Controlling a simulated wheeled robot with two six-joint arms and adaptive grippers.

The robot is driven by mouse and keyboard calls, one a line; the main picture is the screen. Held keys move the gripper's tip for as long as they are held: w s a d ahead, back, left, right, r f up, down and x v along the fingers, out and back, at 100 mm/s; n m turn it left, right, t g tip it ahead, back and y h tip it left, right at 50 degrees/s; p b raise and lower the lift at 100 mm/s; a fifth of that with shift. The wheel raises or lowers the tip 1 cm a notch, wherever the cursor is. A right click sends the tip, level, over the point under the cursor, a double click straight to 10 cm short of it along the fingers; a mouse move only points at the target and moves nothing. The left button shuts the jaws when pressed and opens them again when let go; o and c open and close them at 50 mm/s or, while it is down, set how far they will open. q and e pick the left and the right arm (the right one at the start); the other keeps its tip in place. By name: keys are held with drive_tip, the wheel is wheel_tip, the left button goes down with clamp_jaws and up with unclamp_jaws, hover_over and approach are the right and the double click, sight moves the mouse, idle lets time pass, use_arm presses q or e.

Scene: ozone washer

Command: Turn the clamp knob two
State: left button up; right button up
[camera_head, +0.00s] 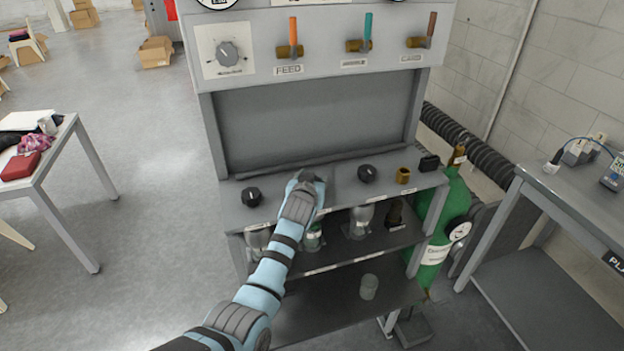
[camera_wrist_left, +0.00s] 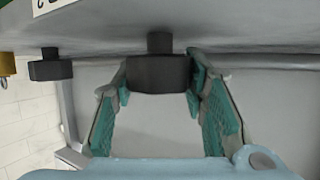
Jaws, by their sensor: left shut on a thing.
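Black clamp knobs sit along the washer's narrow ledge. In the head view one knob (camera_head: 251,196) stands at the left and another (camera_head: 367,173) to the right of my left gripper (camera_head: 309,181). The gripper is over the ledge between them and hides the middle knob there. In the left wrist view this black knob (camera_wrist_left: 158,72) sits between the two teal-padded fingers of my left gripper (camera_wrist_left: 158,88), which are shut on it. A neighbouring knob (camera_wrist_left: 50,66) shows free at the left. My right gripper is not in view.
A brass fitting (camera_head: 403,176) and a black block (camera_head: 429,163) stand at the ledge's right. Orange, teal and brown valve levers and a dial (camera_head: 228,54) are on the panel above. Glass jars sit below. A green cylinder (camera_head: 448,215) stands at the right.

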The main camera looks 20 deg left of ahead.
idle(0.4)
use_arm(q)
drive_tip(key=o, duration=1.2)
drive_tip(key=v, duration=0.7)
drive_tip(key=shift+s+d+r, duration=0.1)
drive_tip(key=shift+s+r, duration=0.05)
drive_tip(key=shift+s, duration=0.15)
drive_tip(key=shift+w, duration=0.1)
